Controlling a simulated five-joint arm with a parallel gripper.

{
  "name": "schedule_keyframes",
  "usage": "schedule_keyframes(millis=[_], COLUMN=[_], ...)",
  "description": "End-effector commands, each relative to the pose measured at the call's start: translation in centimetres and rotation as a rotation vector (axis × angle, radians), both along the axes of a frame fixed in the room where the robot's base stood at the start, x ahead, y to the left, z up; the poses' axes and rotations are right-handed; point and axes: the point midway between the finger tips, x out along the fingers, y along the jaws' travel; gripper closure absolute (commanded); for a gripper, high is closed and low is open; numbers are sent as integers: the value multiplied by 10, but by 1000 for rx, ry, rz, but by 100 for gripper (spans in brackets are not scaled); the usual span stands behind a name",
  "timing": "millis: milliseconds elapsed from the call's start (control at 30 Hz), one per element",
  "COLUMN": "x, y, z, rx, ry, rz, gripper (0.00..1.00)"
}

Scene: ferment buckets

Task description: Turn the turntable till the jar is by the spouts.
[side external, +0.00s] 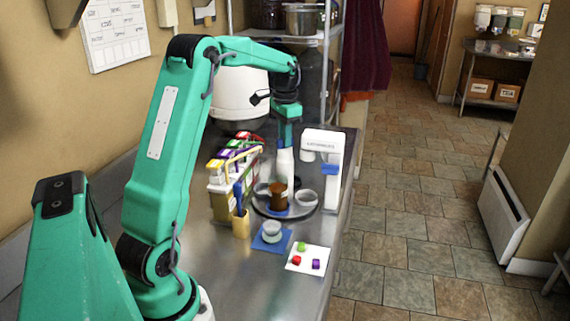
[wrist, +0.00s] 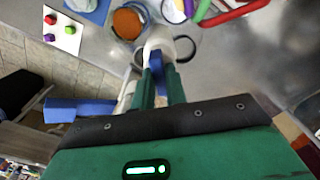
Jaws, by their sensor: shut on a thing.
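The turntable (side external: 268,211) is a dark round plate on the steel counter. A brown jar (side external: 278,196) stands at its near left side; a brown round top, seemingly this jar's, shows in the wrist view (wrist: 128,22). A pale dish (side external: 305,198) sits on the right of the plate. My gripper (side external: 286,147) points down over the turntable. In the wrist view its fingers (wrist: 158,58) are shut on a white upright piece (side external: 284,165) above the plate's middle. A white stand with an overhanging head (side external: 322,143) is behind and right; I cannot clearly make out spouts.
A rack of cartons with coloured tops (side external: 228,170) stands close on the left. A yellow cup (side external: 240,226) holds a blue tool. The counter's right edge is near.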

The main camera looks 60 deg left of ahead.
Motion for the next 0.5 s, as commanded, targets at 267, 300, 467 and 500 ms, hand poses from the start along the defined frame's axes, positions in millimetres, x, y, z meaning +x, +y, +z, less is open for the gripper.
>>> schedule_keyframes(millis=[267, 300, 467, 500], x=[0, 0, 0, 0], y=[0, 0, 0, 0], z=[1, 1, 1, 1], rx=[1, 1, 1, 1], ry=[-1, -1, -1, -1], rz=[-66, -80, -148, -168], gripper=[100, 100, 100, 100])
